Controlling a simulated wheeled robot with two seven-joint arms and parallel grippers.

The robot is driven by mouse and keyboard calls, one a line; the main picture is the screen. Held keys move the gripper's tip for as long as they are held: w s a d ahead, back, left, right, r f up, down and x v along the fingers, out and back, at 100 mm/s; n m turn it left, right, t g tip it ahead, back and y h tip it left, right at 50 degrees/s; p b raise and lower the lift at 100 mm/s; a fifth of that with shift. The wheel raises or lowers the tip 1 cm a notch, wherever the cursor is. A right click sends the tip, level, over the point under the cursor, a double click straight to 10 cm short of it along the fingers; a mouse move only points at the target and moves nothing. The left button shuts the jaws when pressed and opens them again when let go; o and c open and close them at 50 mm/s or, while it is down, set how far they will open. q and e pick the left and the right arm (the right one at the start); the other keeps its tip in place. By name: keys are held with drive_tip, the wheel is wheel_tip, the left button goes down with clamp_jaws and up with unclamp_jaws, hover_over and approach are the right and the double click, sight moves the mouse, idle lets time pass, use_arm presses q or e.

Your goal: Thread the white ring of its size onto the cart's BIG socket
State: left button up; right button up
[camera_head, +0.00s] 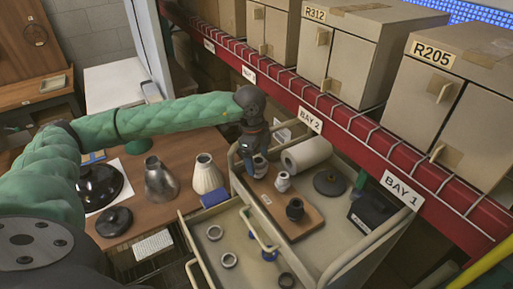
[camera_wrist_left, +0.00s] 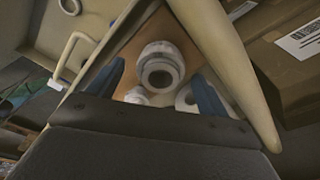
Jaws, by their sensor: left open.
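My left gripper (camera_head: 256,160) is over the back left of the wooden board (camera_head: 309,222) on the cart. In the left wrist view its blue fingers (camera_wrist_left: 162,84) stand open on either side of a big white socket (camera_wrist_left: 160,74) with a dark bore. A wide white collar shows around this socket; I cannot tell if it is a separate ring. A smaller white socket (camera_head: 283,182) and a black socket (camera_head: 295,208) stand on the board. Two white rings (camera_head: 215,232) (camera_head: 228,260), a blue ring (camera_head: 270,254) and a dark ring (camera_head: 287,280) lie in the open drawer. My right gripper is out of view.
A white roll (camera_head: 306,153), a dark disc (camera_head: 329,183) and a black box (camera_head: 371,212) are on the cart top. The cart's raised rail (camera_head: 372,243) and the red shelf beam (camera_head: 345,149) bound the right. Lamp shades (camera_head: 160,180) stand on the table at left.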

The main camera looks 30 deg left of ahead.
use_arm(q)
drive_tip(key=shift+w+f, duration=0.1)
drive_tip(key=shift+f, duration=0.25)
drive_tip(key=c, duration=1.1)
drive_tip(key=shift+c, duration=0.6)
drive_tip(key=shift+m+b, duration=0.3)
drive_tip(key=shift+b, duration=0.05)
drive_tip(key=shift+f+m+b, duration=0.1)
drive_tip(key=shift+m+b, duration=1.05)
drive_tip(key=shift+m, duration=0.45)
drive_tip(key=shift+m+g+b, duration=0.4)
drive_tip(key=shift+m+b, duration=0.55)
drive_tip(key=shift+m, duration=0.55)
